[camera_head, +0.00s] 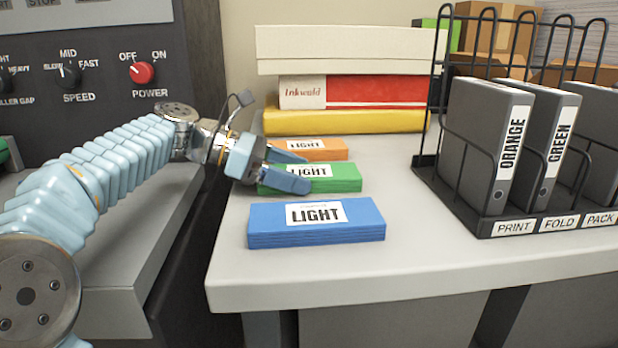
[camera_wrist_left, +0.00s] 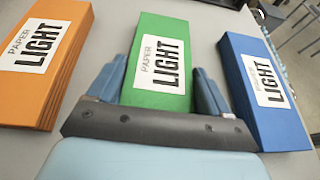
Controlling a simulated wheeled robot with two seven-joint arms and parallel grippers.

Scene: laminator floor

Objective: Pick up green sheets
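The green sheets (camera_head: 335,179) are a stack with a white "LIGHT" label, lying on the grey table between an orange stack and a blue stack. My left gripper (camera_head: 304,173) comes in from the left at the near-left end of the green stack. In the left wrist view its two blue fingers (camera_wrist_left: 159,80) are apart, one on each side of the green sheets (camera_wrist_left: 158,100). I cannot tell whether they touch the stack. The gripper hides part of the green stack's left end in the head view. My right gripper is not in view.
The orange sheets (camera_head: 320,150) lie just behind and the blue sheets (camera_head: 340,232) just in front. Stacked boxes (camera_head: 345,121) stand at the back. A black wire rack (camera_head: 483,224) with grey binders is at the right. A control panel (camera_head: 100,75) is at the left.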

